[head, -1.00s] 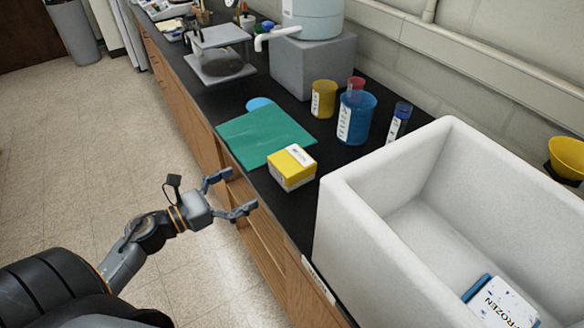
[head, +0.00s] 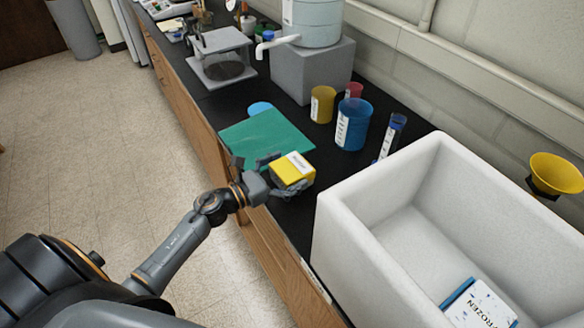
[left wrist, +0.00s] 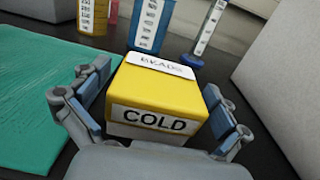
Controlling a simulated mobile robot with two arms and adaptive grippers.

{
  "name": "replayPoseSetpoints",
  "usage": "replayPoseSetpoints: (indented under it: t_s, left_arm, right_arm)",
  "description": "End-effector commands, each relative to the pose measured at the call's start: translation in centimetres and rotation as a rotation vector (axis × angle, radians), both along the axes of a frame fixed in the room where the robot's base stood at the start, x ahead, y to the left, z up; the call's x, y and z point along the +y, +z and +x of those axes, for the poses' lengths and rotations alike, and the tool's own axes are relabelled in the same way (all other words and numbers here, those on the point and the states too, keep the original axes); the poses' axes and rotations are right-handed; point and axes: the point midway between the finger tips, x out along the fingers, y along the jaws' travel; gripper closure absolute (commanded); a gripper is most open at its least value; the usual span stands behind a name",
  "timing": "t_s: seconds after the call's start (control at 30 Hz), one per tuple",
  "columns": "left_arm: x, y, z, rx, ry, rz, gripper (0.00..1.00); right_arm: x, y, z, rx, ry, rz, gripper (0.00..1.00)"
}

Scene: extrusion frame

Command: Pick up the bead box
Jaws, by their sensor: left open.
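The bead box (head: 291,170) is a small yellow-and-white box with a white label on its lid. It sits on the black bench at the right edge of the green mat. In the left wrist view the box (left wrist: 158,97) shows a "COLD" label on its near side. My left gripper (head: 283,177) is open at the box. In the left wrist view its two fingers (left wrist: 155,110) stand on either side of the box, with small gaps showing. My right gripper is not in view.
A white foam bin (head: 350,215) stands right of the box, with a "FROZEN" pack (head: 478,305) inside. The green mat (head: 258,137) lies to the left.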

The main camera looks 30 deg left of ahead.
Motion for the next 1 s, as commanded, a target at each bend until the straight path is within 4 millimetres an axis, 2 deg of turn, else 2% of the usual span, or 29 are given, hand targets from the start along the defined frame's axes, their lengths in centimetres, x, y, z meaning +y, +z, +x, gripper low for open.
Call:
replayPoseSetpoints:
  t_s: [0.1, 0.3, 0.5, 0.6, 1.0]
  left_arm:
    - [-0.34, 0.01, 0.60, 0.000, -0.001, 0.000, 0.00]
    - [-0.35, -0.12, 0.59, 0.001, -0.001, 0.000, 0.00]
    - [-0.33, -0.10, 0.58, 0.001, -0.001, 0.000, 0.41]
    - [-0.33, -0.10, 0.57, 0.001, -0.001, 0.000, 0.57]
    - [-0.30, 0.62, 0.60, -0.001, -0.001, 0.002, 0.57]
  right_arm:
    - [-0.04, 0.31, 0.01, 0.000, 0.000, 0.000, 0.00]
    - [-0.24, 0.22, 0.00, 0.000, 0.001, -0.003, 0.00]
    - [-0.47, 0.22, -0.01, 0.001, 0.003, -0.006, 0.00]
    - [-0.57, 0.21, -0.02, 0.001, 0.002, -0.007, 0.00]
    - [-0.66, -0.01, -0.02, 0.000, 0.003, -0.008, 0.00]
